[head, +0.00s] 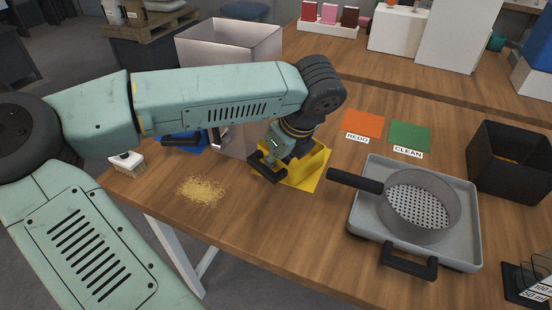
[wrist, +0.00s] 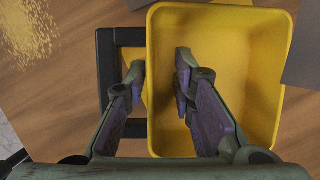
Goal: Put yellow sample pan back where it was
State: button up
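The yellow sample pan (head: 314,162) stands upright on the wooden table, with a black loop handle at its near-left side. The wrist view shows its inside (wrist: 245,90), which looks empty, and the black handle (wrist: 105,75) on its left. My gripper (head: 268,158) is down at the handle side of the pan. In the wrist view its fingers (wrist: 160,75) are apart, one over the handle opening and one over the inside of the pan, with the pan's left wall between them. I cannot tell whether either finger touches the wall.
A yellow powder pile (head: 202,190) lies left of the pan, with a brush (head: 128,162) beyond it. A tall metal bin (head: 225,45) and a blue pan (head: 192,146) stand behind. Orange (head: 362,122) and green cards (head: 410,134), a grey tray (head: 365,225) with a sieve (head: 455,205) and a black bin (head: 505,170) are right.

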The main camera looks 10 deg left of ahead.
jog(key=shift+r+p, duration=0.3)
jog(key=shift+p, duration=0.2)
jog(key=b+v, duration=0.2)
jog(key=v, duration=0.9)
jog(key=shift+r+b, duration=0.35)
jog(key=shift+b, duration=0.05)
jog(key=shift+s+d, duration=0.1)
